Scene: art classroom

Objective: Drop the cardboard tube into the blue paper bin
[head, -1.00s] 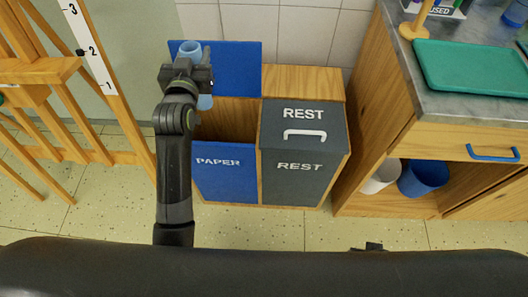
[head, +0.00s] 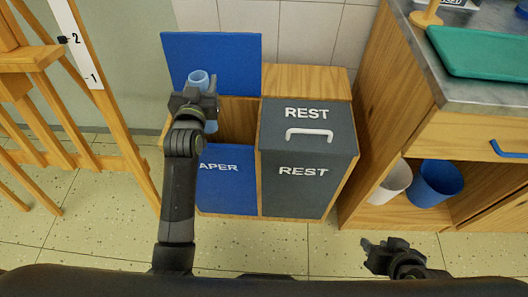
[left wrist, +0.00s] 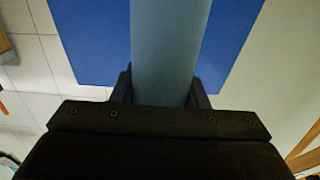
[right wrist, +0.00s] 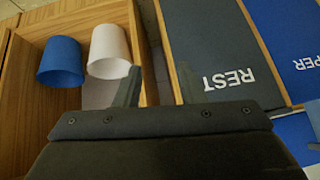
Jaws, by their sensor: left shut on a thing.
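The cardboard tube (head: 198,78) is light blue and hollow, and its open top end faces up in the head view. My left gripper (head: 196,96) is shut on it and holds it upright over the left part of the paper bin's opening. The tube also runs between the fingers in the left wrist view (left wrist: 168,55). The blue paper bin (head: 228,188) has its blue lid (head: 215,60) raised at the back, behind the tube. The bin's inside is partly hidden by my left arm. My right gripper (head: 372,256) is open and empty, low at the right; its fingers are apart in the right wrist view (right wrist: 160,85).
The grey REST bin (head: 305,185) with a closed, handled lid stands right of the paper bin. A wooden easel (head: 105,110) is close on the left. A counter at the right holds a green tray (head: 480,65); white (head: 392,180) and blue (head: 436,183) buckets sit beneath.

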